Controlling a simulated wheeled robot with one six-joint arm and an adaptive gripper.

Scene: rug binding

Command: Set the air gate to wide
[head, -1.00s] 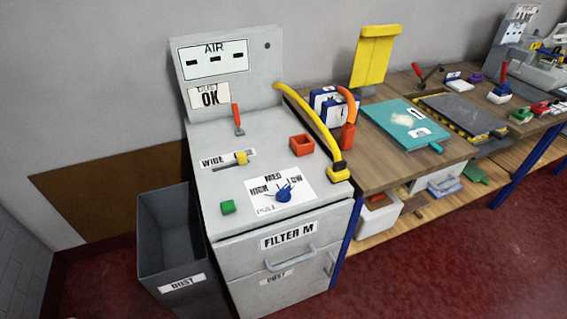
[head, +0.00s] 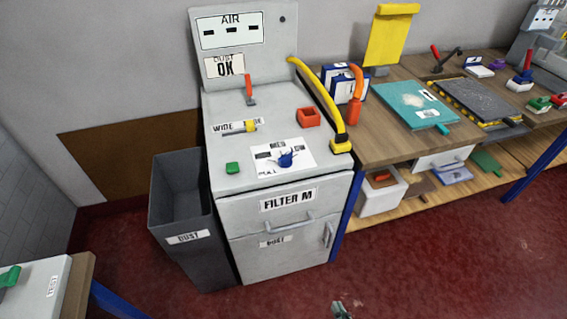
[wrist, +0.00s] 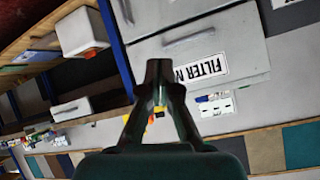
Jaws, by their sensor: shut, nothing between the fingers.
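The grey filter cabinet (head: 222,178) stands against the wall. On its top lies a white strip lettered WIDE at its left end, with a yellow slider knob (head: 250,126) toward the strip's right end; the lettering there is partly covered. My gripper (head: 341,311) shows only as a small tip at the bottom edge of the head view, low in front of the cabinet and well away from the knob. In the wrist view my gripper (wrist: 160,68) has its fingertips together and holds nothing, with the FILTER M drawer front (wrist: 195,60) beyond it.
The cabinet top also carries a blue dial knob (head: 286,159), a green block (head: 232,168), a red open box (head: 307,117) and a red-handled lever (head: 248,88). A yellow hose (head: 320,90) arches at right. A dust bin (head: 178,205) stands left. Red floor in front is clear.

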